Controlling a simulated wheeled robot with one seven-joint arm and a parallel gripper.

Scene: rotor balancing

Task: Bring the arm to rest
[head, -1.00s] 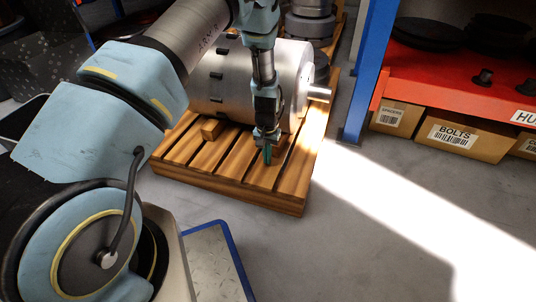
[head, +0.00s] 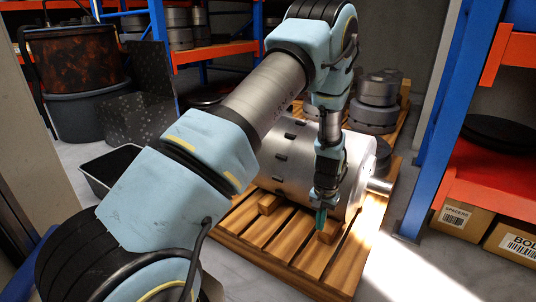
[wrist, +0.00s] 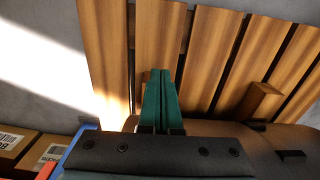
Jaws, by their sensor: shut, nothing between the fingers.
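My gripper (head: 320,220) points down in front of the silver rotor drum, its green fingertips together with nothing between them. In the wrist view the green fingers (wrist: 162,100) lie side by side over the slatted wood. The silver rotor (head: 300,165) lies on a wooden pallet (head: 262,232), with a wooden block (head: 269,204) against its near side. Its shaft end (head: 381,186) sticks out to the right. The fingers overlap the rotor's lower edge in the head view; whether they touch anything cannot be told. My arm reaches across the picture from the lower left.
A blue and orange rack (head: 440,120) stands at the right with boxes marked SPACERS (head: 457,219) and BOLTS (head: 514,242). Stacked grey discs (head: 375,100) stand behind the rotor. A black bin (head: 108,170) and a dark drum (head: 68,70) are at the left.

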